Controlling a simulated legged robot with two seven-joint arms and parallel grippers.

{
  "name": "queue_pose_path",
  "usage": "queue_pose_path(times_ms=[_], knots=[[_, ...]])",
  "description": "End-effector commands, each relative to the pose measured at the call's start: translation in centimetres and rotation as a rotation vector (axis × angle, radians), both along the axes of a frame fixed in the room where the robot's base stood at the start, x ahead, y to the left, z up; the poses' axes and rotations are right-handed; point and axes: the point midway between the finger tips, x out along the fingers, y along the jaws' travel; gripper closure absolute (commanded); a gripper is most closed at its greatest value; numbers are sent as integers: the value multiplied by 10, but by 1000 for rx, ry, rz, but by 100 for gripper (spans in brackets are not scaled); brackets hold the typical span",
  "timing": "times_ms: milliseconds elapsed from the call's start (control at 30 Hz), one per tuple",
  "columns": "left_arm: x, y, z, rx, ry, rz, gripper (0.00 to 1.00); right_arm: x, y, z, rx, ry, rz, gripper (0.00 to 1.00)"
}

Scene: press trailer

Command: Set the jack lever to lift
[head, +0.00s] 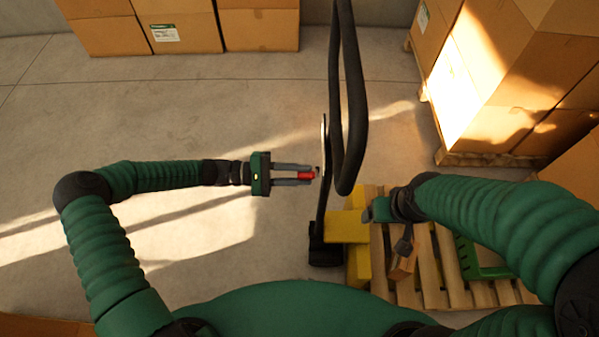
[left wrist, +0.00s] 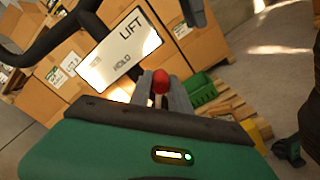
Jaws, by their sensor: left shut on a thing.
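The jack lever has a red knob (head: 307,175). My left gripper (head: 313,174) is shut on it, with its fingers on both sides. In the left wrist view the red knob (left wrist: 160,82) shows between the fingers. Just beyond it is a pale label plate (left wrist: 122,55) reading LIFT and HOLD, with a third word too faint to read. Which mark the lever stands at, I cannot tell. The jack's black handle (head: 350,110) rises beside the knob, above its yellow body (head: 345,227). My right gripper (head: 380,210) is near the yellow body; its jaws are not clear.
A wooden pallet (head: 432,270) lies right of the yellow body, with a green crate (head: 490,270) on it. Stacked cardboard boxes (head: 510,70) stand at the right, and more boxes (head: 180,28) line the back wall. The concrete floor (head: 200,110) at left is clear.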

Motion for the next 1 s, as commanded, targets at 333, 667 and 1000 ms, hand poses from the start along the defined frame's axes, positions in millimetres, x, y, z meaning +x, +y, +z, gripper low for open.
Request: queue_pose_path(times_ms=[333, 667, 1000], knots=[[-1, 0, -2, 4, 1, -3, 55, 0, 0, 0, 0, 0, 0, 22], [-1, 1, -1, 2, 1, -1, 55, 0, 0, 0, 0, 0, 0, 22], [1, 57, -3, 5, 0, 3, 55, 0, 0, -4, 0, 0, 0, 22]])
